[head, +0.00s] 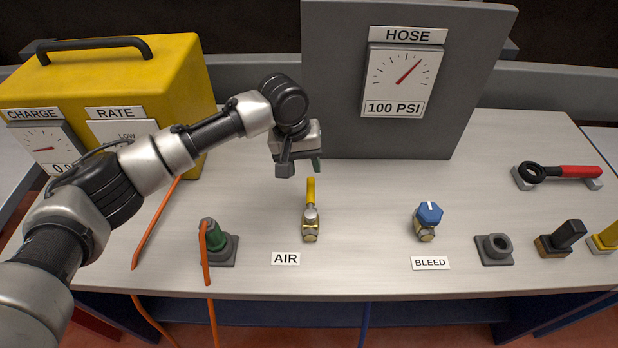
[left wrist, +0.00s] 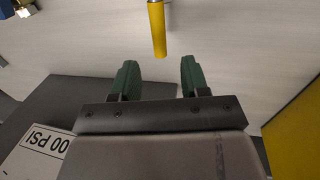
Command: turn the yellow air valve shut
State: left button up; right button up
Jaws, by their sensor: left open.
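The air valve has a yellow lever (head: 311,190) on a brass body (head: 310,229), behind the white AIR label (head: 286,258). In the head view the lever points away from the front edge, roughly in line with the body. My left gripper (head: 299,168) is above the table just behind the lever's far end, open and empty. In the left wrist view the green fingertips (left wrist: 160,75) are apart, and the yellow lever (left wrist: 157,28) shows ahead of the gap between them, not between the fingers. My right gripper is not in view.
A grey panel with the HOSE gauge (head: 403,78), reading 100 PSI, stands behind. A yellow charger (head: 180,85) is at the left. A green plug with an orange cable (head: 216,238) sits left of the valve. A blue BLEED knob (head: 429,213) stands right, with clear table between.

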aim_at(310, 184)
pick_arm(q)
jog(key=f, duration=0.3)
jog(key=d+f, duration=0.1)
jog(key=f, duration=0.2)
jog(key=shift+d, duration=0.1)
jog(key=shift+c, duration=0.3)
grip_shut()
